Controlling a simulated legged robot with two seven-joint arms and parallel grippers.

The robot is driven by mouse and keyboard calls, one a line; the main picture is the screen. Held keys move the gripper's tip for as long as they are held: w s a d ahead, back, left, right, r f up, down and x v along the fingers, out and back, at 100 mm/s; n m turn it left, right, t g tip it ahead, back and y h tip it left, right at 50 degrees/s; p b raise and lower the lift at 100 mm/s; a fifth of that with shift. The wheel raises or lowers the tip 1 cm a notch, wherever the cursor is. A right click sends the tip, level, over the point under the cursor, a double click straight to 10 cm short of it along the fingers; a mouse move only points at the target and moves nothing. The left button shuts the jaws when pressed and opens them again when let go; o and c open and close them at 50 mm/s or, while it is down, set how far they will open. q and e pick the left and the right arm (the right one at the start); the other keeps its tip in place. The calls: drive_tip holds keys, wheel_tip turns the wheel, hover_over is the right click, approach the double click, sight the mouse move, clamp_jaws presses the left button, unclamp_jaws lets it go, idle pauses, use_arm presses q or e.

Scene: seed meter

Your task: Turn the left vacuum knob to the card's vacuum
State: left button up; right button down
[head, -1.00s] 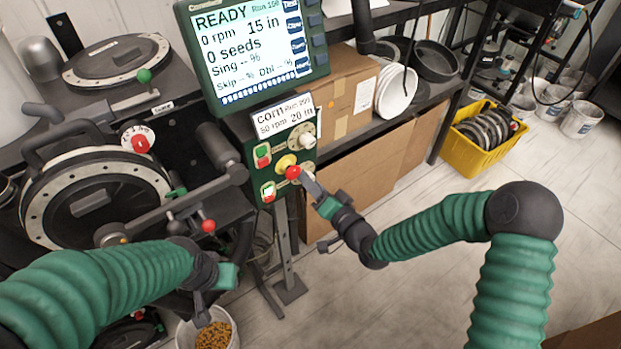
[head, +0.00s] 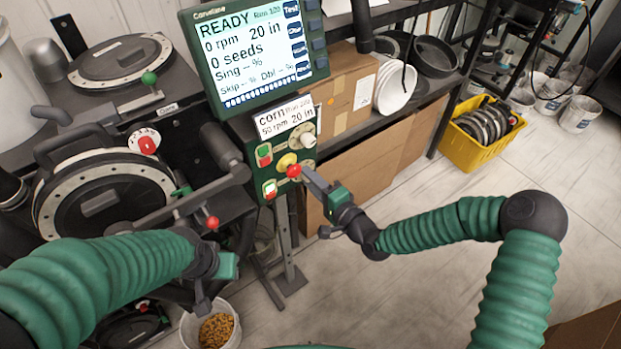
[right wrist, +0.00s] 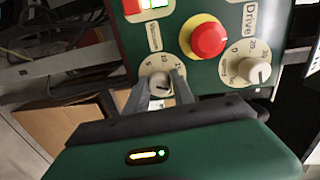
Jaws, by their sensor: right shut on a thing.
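My right gripper (head: 310,178) is at the lower right of the green control panel (head: 266,152). In the right wrist view its fingers (right wrist: 158,92) are shut on the small pale vacuum knob (right wrist: 160,86), on a dial marked Vacuum. The fingers hide this knob in the head view. The screen (head: 250,50) reads READY, 0 rpm, 20 in, 0 seeds. The card (head: 284,118) below it reads corn, 50 rpm, 20 in. My left gripper (head: 203,300) hangs at lower left above a bucket; its jaw opening is unclear.
A red button (right wrist: 208,40) on a yellow base sits between the vacuum dial and the Drive knob (right wrist: 254,71). Round seed meters (head: 105,190) stand at left. A bucket of yellow seed (head: 232,335) and a yellow crate (head: 465,148) are on the floor.

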drive_tip(key=shift+d+f, duration=0.15)
drive_tip(key=c, duration=1.3)
unclamp_jaws()
drive_tip(key=shift+o, duration=1.1)
drive_tip(key=shift+w, duration=0.1)
drive_tip(key=v, duration=1.7)
